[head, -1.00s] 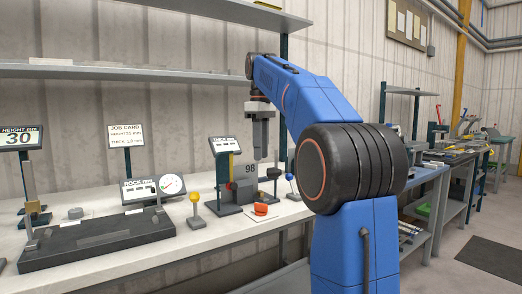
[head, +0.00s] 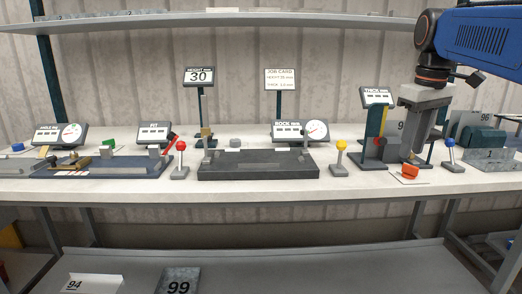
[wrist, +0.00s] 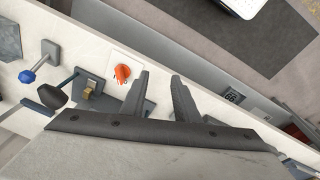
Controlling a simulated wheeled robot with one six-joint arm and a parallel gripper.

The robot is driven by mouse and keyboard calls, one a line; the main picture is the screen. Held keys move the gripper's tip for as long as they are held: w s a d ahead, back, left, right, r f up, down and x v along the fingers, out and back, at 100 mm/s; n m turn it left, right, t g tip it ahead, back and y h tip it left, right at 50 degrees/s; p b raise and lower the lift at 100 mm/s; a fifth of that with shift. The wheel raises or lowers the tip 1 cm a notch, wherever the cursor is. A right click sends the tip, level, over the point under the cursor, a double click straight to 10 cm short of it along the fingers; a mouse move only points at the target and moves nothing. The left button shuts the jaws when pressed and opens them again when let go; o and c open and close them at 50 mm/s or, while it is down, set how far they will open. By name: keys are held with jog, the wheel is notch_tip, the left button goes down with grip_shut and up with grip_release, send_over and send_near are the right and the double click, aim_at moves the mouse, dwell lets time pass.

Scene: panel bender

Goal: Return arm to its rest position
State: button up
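My blue arm (head: 485,40) reaches in from the upper right in the head view. My gripper (head: 413,156) hangs from it, pointing down, over the right part of the bench. In the wrist view both fingers of my gripper (wrist: 159,76) show apart, with nothing held between them. The orange-red piece (head: 409,173) lies on a white square just in front of the gripper. It also shows beside the left finger in the wrist view (wrist: 122,73). The gripper hides part of the number plate behind it.
The thickness display (head: 377,97) stands close left of the gripper, and the blue-knobbed lever (head: 449,155) close right. A dark granite plate (head: 258,170) with a dial gauge (head: 316,131) lies mid-bench. An upper shelf (head: 230,21) runs behind. The lower shelf (head: 230,275) holds numbered plates.

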jog(key=s+a+f+m+t, duration=0.1)
jog(key=s+a+f, duration=0.3)
jog(key=s+f, duration=0.6)
jog(key=s+a+f+m+t, duration=0.2)
jog(key=s+f, duration=0.8)
jog(key=f, duration=0.8)
jog(key=shift+s+a+m, duration=0.4)
jog(key=shift+a+m, duration=0.2)
jog(key=shift+a, duration=0.5)
